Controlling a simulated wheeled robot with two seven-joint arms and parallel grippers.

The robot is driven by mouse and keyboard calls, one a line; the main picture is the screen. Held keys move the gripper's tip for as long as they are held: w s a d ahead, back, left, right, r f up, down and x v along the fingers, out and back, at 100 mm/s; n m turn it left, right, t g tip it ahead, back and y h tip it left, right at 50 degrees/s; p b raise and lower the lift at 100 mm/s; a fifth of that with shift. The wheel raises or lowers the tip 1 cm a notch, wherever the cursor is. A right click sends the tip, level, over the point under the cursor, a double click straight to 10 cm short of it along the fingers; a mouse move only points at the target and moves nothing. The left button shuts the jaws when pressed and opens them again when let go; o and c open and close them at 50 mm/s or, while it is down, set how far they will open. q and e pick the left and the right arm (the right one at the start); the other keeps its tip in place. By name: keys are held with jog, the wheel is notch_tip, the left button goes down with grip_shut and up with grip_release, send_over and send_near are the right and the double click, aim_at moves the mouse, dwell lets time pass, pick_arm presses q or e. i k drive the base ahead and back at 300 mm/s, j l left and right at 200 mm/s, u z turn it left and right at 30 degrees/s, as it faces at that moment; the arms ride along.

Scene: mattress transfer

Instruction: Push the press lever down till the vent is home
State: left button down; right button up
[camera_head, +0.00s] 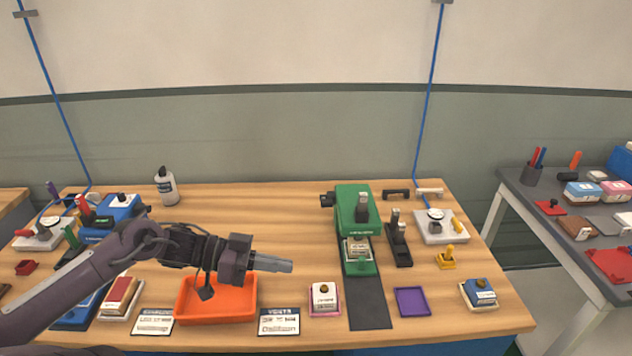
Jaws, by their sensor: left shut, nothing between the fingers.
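A green press (350,200) stands upright right of the table's centre. A grey-black lever handle (362,208) shows on its front. Below it, a small block with a pale label (357,250) sits on the press's green base. I cannot make out the vent or how far it is seated. My left gripper (288,266) reaches in from the left, above the table and left of the press. Its fingers are shut, empty, and point right, apart from the press and lever. My right gripper is not in view.
An orange tray (217,316) lies under my left arm. A pink-and-white block (324,309) and a dark strip (367,305) are in front of the press. A black lever device (399,245) stands to its right. A purple tray (412,302) lies at front right.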

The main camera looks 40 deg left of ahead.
aim_at(325, 203)
jog(key=i+j, duration=0.85)
jog(key=j, duration=0.2)
